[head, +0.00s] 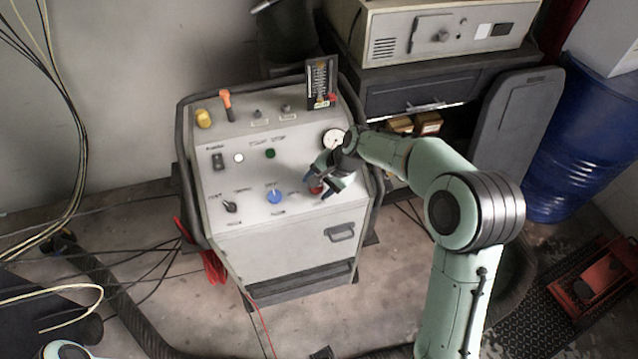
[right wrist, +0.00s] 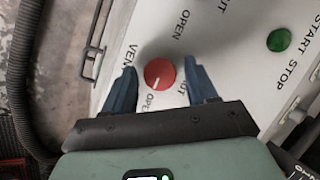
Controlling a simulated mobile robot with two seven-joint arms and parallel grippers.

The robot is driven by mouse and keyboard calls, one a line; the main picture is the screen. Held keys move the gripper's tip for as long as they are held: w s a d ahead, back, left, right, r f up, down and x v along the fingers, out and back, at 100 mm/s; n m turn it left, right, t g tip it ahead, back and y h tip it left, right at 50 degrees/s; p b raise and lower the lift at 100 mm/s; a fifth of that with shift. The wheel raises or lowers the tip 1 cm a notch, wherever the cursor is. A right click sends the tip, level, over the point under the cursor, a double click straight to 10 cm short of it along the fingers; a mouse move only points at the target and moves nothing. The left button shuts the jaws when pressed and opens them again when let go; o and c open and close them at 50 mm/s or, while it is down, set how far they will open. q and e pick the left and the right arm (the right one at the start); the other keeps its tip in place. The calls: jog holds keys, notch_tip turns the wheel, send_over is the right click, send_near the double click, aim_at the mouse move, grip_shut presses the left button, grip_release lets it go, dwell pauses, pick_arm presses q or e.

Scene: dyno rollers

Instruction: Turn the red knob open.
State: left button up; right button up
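The red knob (right wrist: 160,73) is round with a pale pointer line and sits on the grey control panel (right wrist: 215,30). In the right wrist view it lies between the two blue fingers of my right gripper (right wrist: 160,88), with a gap on each side. The gripper is open around the knob. In the head view my right gripper (head: 328,183) is over the right side of the panel, and a bit of the red knob (head: 316,188) shows beside its fingers. Lettering around the knob includes "OPEN" and part of "VENT". My left gripper is not in view.
The panel also carries a blue knob (head: 274,196), a black knob (head: 230,206), a green button (head: 270,153), an orange lever (head: 226,101) and a gauge (head: 333,138). Cables lie on the floor at left.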

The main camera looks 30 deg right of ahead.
dwell(0.3)
jog(key=p+v, duration=0.1)
jog(key=v, duration=1.2)
jog(key=shift+r, duration=0.15)
jog(key=shift+d, duration=0.1)
